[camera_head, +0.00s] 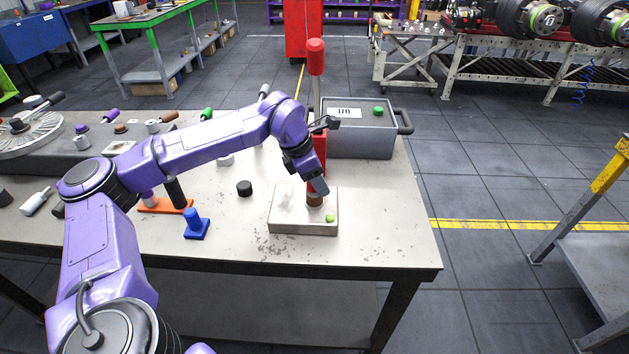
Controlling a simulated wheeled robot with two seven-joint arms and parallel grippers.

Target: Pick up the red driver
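A tall red tool stands upright near the right end of the table. It has a red grip (316,57) on top, a grey shaft (317,92) and a red lower body (320,148). It is the only red-handled tool I make out on the table, and I cannot tell whether its parts are one piece. My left gripper (317,184) points down in front of the lower body and partly hides it. Whether its fingers touch or enclose anything is hidden. A brown cylinder (314,199) shows below them, on a pale grey block (290,226). My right gripper is not in view.
A grey box (362,142) with a green button stands behind the block. A black cap (244,188), a blue stand (196,226) and an orange base (165,205) lie left of it. The table's front right corner is clear.

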